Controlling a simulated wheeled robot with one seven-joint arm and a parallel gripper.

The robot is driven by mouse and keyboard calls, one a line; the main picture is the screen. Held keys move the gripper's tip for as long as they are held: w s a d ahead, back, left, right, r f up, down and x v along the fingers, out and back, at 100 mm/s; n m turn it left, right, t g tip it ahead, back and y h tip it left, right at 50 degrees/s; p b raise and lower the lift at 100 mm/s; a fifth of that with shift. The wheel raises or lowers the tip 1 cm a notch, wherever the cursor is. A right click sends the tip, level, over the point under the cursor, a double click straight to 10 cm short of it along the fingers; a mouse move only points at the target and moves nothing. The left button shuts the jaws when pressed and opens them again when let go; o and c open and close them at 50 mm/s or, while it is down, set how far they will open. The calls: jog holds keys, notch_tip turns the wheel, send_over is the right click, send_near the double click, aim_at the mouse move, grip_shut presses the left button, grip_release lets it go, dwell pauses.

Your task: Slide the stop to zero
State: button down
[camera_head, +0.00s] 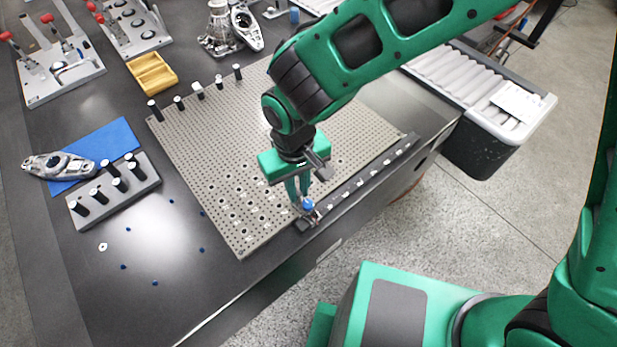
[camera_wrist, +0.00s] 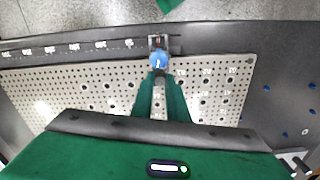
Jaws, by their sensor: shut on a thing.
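The stop (camera_head: 308,203) has a blue knob and sits at the near-left end of a dark rail (camera_head: 362,182) with white marks. The rail runs along the front edge of the perforated plate. In the wrist view the stop's blue knob (camera_wrist: 159,60) is just beyond my fingertips, on a dark carriage at the rail's end. My gripper (camera_head: 304,198) points down at the stop. Its green fingers (camera_wrist: 159,73) are close together at the knob and shut on it. The fingers partly hide the stop in the head view. I cannot read which mark is zero.
The perforated grey plate (camera_head: 215,150) fills the table's middle, with several black pins along its back. Small blue pieces lie on the table. A grey bin (camera_head: 490,130) stands at right.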

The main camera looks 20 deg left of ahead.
jog(key=shift+s+a, duration=0.15)
jog(key=shift+s, duration=0.1)
jog(key=c, duration=1.7)
grip_release()
jog(key=shift+w+r, duration=0.1)
jog(key=shift+r, duration=0.45)
notch_tip(320, 180, up, 10)
jog(key=shift+f, duration=0.15)
